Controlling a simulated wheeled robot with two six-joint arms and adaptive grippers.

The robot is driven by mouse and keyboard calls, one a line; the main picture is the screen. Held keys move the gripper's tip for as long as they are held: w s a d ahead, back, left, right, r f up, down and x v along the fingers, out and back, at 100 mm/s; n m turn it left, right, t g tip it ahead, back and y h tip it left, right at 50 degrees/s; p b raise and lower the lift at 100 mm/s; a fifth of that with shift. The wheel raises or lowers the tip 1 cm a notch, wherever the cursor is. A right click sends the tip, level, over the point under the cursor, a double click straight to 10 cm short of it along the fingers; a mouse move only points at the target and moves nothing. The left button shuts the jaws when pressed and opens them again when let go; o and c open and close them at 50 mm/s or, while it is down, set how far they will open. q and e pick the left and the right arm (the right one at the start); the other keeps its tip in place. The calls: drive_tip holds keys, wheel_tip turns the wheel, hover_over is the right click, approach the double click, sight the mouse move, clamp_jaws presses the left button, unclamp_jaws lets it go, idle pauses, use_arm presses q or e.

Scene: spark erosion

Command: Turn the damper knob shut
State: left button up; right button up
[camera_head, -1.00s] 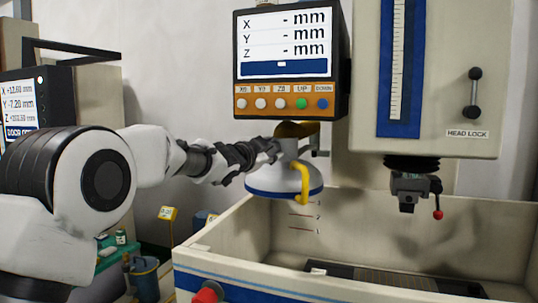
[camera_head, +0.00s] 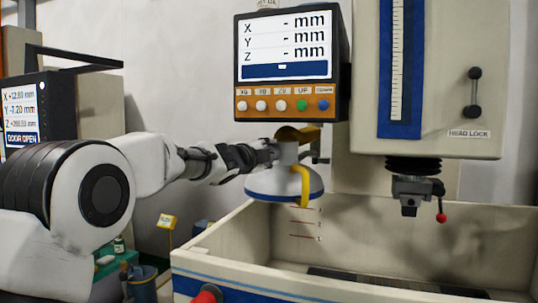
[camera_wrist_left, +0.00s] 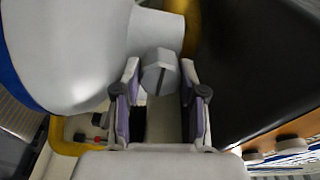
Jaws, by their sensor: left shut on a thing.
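The damper knob (camera_wrist_left: 160,74) is a small grey knob with a dark line across its face. In the left wrist view it sits between my fingertips, beside the neck of a white hood. My left gripper (camera_wrist_left: 160,90) is shut on it, with a finger on each side. In the head view my left gripper (camera_head: 270,152) reaches the neck of the hood (camera_head: 284,185) from the left, and the knob cannot be made out there. My right gripper is out of view.
A yellow curved hose or handle (camera_head: 304,186) runs down the hood. A readout panel (camera_head: 290,65) hangs just above. The open tank (camera_head: 230,231) lies below, with a machine head (camera_head: 448,80) at right. A red button (camera_head: 206,294) is at the tank's front.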

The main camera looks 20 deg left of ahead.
use_arm(q)
drive_tip(key=shift+r, duration=0.3)
drive_tip(key=o, duration=1.1)
drive_tip(key=shift+w+f, duration=0.1)
drive_tip(key=shift+o, duration=0.2)
drive_tip(key=shift+w+d+f, duration=0.15)
drive_tip(key=shift+d, duration=0.05)
drive_tip(key=v, duration=1.1)
drive_tip(key=shift+s, duration=0.35)
drive_tip(key=shift+s+a, duration=0.1)
